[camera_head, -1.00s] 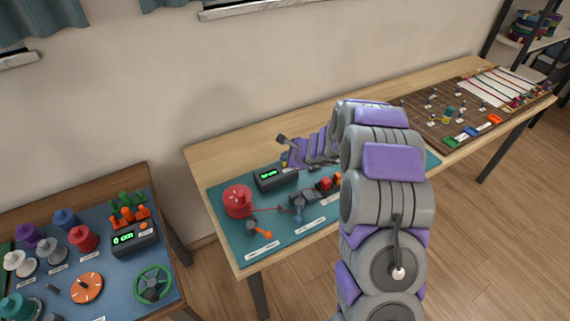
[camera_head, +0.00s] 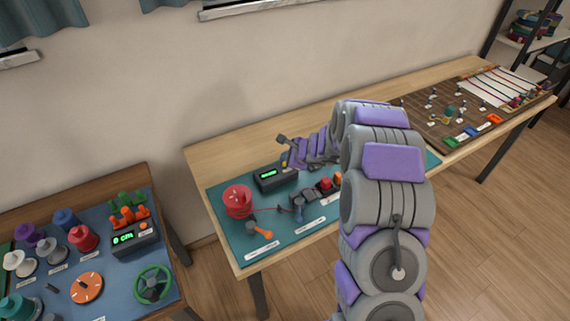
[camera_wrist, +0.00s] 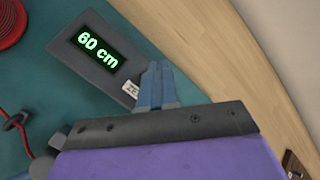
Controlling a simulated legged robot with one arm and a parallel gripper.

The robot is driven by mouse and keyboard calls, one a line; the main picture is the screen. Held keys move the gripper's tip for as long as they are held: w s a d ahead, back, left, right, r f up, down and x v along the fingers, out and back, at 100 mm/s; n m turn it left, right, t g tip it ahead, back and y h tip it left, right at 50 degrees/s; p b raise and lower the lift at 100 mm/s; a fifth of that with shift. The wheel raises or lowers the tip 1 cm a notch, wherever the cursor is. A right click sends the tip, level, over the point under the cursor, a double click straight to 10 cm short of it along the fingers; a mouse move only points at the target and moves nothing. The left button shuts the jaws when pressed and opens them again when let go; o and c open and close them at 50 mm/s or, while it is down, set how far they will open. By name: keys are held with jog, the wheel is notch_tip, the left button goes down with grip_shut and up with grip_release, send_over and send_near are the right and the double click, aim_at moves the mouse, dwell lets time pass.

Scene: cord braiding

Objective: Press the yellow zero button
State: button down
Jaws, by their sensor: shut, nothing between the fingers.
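The dark display box (camera_head: 268,179) stands on the teal mat of the middle table. In the wrist view, the same box (camera_wrist: 88,66) shows a green reading of 60 cm. A white label (camera_wrist: 131,89), partly covered, sits at its corner beside the fingers. A small yellow patch, likely the zero button (camera_head: 284,164), shows at the box's right end in the head view. In the wrist view the button is hidden behind my fingers. My gripper (camera_wrist: 160,66) is shut and empty, with its fingertips over that end of the box. I cannot tell whether they touch the button.
A red spool (camera_head: 237,201) with a red cord, an orange-handled lever (camera_head: 262,232) and dark clamp-like parts (camera_head: 308,194) share the mat. A left table (camera_head: 172,240) holds several spools and another display. A brown board (camera_head: 440,112) lies at the right. Bare wood borders the mat.

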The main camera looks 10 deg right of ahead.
jog(key=shift+f, duration=0.15)
jog(key=shift+f+b, duration=0.2)
jog(key=shift+b, duration=0.2)
jog(key=shift+f, duration=0.4)
dwell(0.6)
jog(key=shift+r, duration=0.1)
jog(key=shift+r+p, duration=0.6)
jog(key=shift+r, duration=0.15)
notch_tip(320, 180, up, 5)
jog(key=p, duration=0.4)
dwell(0.9)
